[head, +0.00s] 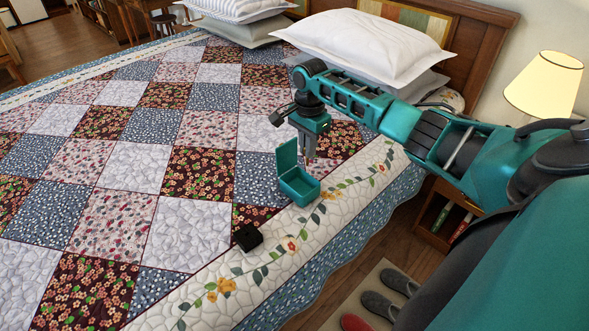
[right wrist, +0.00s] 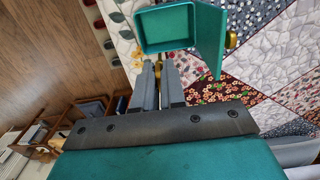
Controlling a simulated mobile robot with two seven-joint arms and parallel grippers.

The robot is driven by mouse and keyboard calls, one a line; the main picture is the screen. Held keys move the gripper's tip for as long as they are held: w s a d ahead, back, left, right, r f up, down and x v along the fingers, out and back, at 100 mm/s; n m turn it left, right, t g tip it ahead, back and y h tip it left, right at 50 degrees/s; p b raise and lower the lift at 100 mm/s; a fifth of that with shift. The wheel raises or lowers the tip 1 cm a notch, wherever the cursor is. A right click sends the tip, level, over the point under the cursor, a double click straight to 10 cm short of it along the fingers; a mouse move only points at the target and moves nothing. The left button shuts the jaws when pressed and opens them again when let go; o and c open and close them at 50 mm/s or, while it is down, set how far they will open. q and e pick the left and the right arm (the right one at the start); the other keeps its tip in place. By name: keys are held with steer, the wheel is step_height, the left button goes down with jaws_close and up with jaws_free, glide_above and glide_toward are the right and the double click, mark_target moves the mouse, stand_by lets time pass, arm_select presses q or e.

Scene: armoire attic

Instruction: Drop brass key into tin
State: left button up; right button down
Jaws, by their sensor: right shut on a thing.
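The teal tin (head: 300,190) stands on the quilt near the bed's right edge, its lid raised. In the right wrist view the tin (right wrist: 140,45) is seen from above, and its inside looks empty. A brass clasp (right wrist: 232,40) shows on its lid. My right gripper (head: 307,158) points down just behind the tin, beside the raised lid. It is shut on the brass key (right wrist: 158,60), of which only a small golden part shows between the fingers, by the tin's wall. The key is mostly hidden. My left gripper is not in view.
A small black box (head: 247,238) lies on the quilt in front of the tin. White pillows (head: 370,45) lie at the headboard. A lamp (head: 545,85) stands right of the bed. Slippers (head: 378,303) lie on the floor mat. The quilt (head: 130,160) left of the tin is clear.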

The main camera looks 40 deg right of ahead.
step_height(320, 180, down, 4)
steer(key=b, duration=0.3)
steer(key=shift+f, duration=0.15)
steer(key=shift+f+b, duration=0.2)
steer(key=shift+b, duration=0.2)
steer(key=shift+r, duration=0.1)
steer(key=c, duration=1.1)
jaws_free()
